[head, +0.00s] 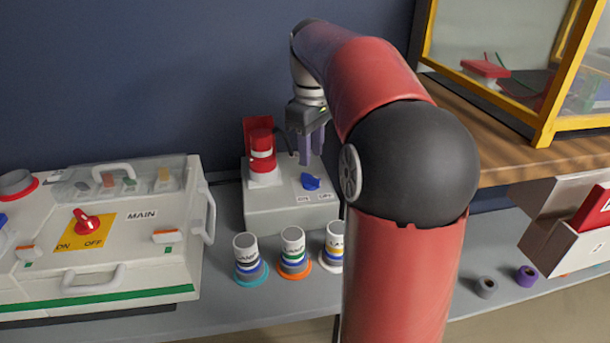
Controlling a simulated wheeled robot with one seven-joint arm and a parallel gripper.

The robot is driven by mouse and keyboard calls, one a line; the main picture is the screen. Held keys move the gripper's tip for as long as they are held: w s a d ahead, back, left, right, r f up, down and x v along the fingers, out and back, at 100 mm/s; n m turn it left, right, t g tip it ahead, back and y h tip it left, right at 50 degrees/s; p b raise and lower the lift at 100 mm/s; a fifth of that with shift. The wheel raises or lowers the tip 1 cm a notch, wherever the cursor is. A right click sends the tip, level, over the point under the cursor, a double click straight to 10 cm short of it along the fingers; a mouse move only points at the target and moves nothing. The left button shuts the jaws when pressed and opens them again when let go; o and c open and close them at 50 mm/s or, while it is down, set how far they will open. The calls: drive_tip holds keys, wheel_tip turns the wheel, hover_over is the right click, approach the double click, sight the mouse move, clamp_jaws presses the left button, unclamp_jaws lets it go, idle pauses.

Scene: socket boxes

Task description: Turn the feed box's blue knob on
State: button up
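The feed box appears to be the small grey-white box (280,215) standing against the wall, left of my arm. Its blue knob (310,182) is on the top face at the right, above ON and OFF lettering too small to read surely. A red plug or cap (262,150) with a white collar stands on the box's left part, with a red flap behind it. My gripper (309,160) hangs pointing down over the back of the box, just behind the knob and apart from it. Its purplish fingers show a small gap, with nothing seen between them.
A larger MAIN box (110,245) with a red switch stands left. Several LAMP cylinders with coloured rings, including an orange-based one (293,252), stand in front of the feed box. A wooden shelf (480,125) with a yellow-framed case is right. My red arm hides the middle.

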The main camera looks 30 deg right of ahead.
sight(311, 176)
wheel_tip(311, 176, down, 6)
drive_tip(key=shift+f+b, duration=0.1)
drive_tip(key=shift+b, duration=0.5)
drive_tip(key=shift+c, duration=0.4)
clamp_jaws()
